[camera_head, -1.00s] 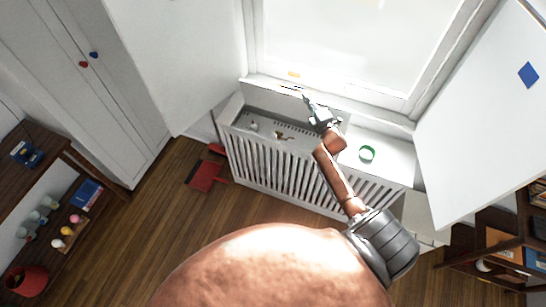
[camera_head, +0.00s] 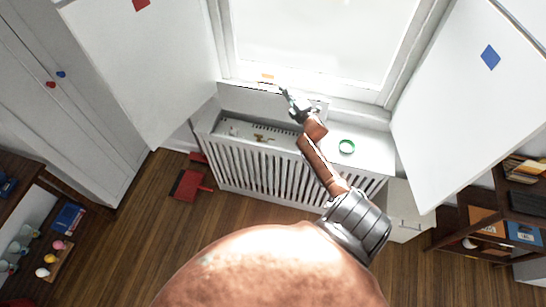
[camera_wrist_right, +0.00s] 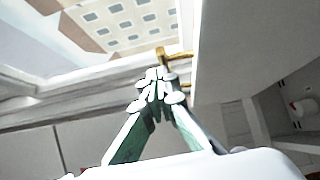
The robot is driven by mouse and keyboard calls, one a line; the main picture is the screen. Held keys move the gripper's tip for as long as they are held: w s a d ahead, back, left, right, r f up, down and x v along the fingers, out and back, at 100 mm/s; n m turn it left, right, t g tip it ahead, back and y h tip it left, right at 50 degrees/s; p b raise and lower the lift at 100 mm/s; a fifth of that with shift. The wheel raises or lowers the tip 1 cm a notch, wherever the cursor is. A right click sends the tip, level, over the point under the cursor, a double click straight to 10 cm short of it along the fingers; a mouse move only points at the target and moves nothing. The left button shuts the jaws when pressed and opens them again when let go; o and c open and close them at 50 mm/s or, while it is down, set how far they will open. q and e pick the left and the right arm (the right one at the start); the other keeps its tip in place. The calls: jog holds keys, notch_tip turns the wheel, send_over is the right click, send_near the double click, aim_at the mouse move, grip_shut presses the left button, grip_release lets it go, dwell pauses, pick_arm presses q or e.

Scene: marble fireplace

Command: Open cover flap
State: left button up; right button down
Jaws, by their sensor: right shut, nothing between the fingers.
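The white slatted radiator cover (camera_head: 250,168) stands under the window in the head view. Its top is open on the left part, with a brass valve (camera_head: 262,138) visible inside. The cover flap (camera_head: 240,101) stands raised along the back of this opening, near the window sill. My right gripper (camera_head: 285,92) is at the flap's upper edge; I cannot tell whether it touches. Its fingers are shut and empty, and they also show in the wrist view (camera_wrist_right: 157,84). My left gripper is not in view.
A green ring (camera_head: 347,147) lies on the cover's closed right part. Large white panels stand left (camera_head: 150,70) and right (camera_head: 450,110) of the window. A red dustpan (camera_head: 187,185) is on the floor. A brass handle (camera_wrist_right: 172,54) is near my fingers in the wrist view.

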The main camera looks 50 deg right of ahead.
jog(key=s+a+r+p, duration=0.2)
jog(key=s+a, duration=0.4)
jog(key=s, duration=0.5)
jog(key=shift+s+r, duration=0.2)
jog(key=shift+r, duration=0.15)
